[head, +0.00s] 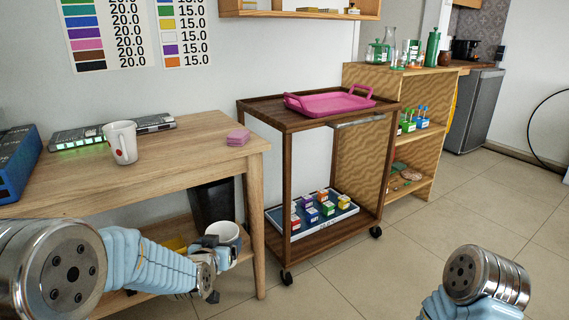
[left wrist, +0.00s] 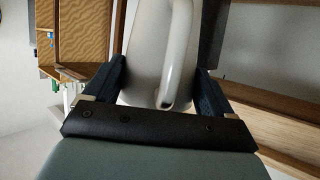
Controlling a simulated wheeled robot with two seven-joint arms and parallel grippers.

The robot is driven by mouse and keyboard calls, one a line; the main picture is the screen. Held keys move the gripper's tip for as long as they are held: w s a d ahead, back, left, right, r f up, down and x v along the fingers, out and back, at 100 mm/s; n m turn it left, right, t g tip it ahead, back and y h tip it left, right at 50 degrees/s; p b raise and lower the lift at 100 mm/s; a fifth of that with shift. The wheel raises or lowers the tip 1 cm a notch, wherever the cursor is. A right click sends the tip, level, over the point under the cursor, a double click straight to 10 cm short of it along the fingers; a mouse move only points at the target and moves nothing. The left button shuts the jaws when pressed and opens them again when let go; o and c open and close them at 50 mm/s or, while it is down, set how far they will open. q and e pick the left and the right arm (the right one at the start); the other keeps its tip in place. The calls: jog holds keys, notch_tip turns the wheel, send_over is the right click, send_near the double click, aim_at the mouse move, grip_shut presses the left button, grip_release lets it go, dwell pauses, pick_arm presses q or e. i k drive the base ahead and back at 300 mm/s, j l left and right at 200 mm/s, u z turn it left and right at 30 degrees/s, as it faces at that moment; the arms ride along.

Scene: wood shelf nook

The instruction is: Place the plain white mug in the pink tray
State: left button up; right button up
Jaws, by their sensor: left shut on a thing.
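My left gripper (head: 218,248) is shut on a plain white mug (head: 226,233), in front of the table's right end and below its top. In the left wrist view the same mug (left wrist: 150,60) sits between the two dark fingers (left wrist: 162,85), its handle facing the camera. The pink tray (head: 333,104) lies on the top of the dark wooden cart, to the right of and above the held mug, and looks empty. A second white mug (head: 122,143), with a red mark, stands on the table. My right gripper is out of view.
The wooden table (head: 190,150) bears pink coasters (head: 238,137), a keyboard-like device (head: 112,131) and a blue box (head: 18,160). The cart (head: 290,118) holds several small coloured boxes on its lower shelf. A shelf unit (head: 440,85) stands behind the cart. The floor at front right is clear.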

aim_at(318, 109)
jog(key=i+l+z, duration=0.5)
jog(key=i, duration=0.4)
